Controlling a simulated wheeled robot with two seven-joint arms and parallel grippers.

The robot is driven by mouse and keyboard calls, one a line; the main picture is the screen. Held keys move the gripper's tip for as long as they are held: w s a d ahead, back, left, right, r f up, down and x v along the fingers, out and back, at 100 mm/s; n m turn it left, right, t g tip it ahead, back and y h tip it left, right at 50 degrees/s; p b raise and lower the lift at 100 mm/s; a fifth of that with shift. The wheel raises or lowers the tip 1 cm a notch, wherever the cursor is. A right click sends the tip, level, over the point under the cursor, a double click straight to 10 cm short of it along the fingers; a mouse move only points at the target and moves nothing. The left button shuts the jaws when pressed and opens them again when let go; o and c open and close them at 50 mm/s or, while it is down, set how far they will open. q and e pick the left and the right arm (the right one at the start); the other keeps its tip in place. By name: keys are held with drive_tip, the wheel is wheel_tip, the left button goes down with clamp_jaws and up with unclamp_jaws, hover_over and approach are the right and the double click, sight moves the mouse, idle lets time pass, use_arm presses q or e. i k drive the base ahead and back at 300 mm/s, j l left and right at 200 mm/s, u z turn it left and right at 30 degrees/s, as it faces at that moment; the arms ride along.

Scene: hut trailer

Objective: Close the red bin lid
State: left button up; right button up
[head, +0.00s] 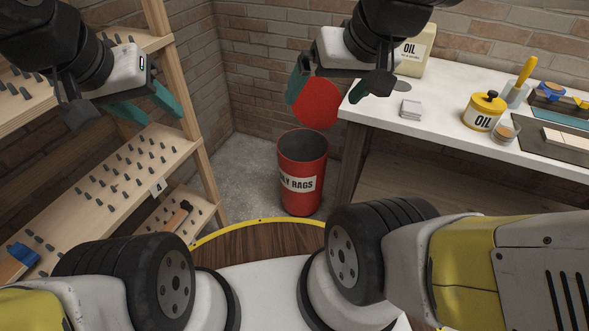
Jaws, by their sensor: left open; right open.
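The red bin (301,187), with a white label reading "OILY RAGS", stands upright on the floor, between the wooden shelf and the workbench. Its mouth is open and its inside looks dark. The round red lid (316,108) is raised behind the rim, standing up; its upper edge is partly hidden by my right gripper. My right gripper (323,97) is open above the bin; its fingers appear on either side of the lid, and I cannot tell whether they touch it. My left gripper (148,112) is open and empty in front of the shelf.
A wooden shelf (125,172) with pegs stands at the left. A white-topped workbench (428,126) at the right carries an oil jug (414,52), a yellow oil can (483,112) and tools. A brick wall is behind. Grey floor is clear around the bin.

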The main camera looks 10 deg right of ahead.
sight(318, 106)
drive_tip(key=i+l, duration=0.2)
drive_tip(key=i, duration=0.35)
drive_tip(key=i+l, duration=0.15)
drive_tip(key=i, duration=0.4)
drive_tip(key=i+l+u, duration=0.1)
drive_tip(key=i, duration=0.4)
drive_tip(key=l, duration=0.1)
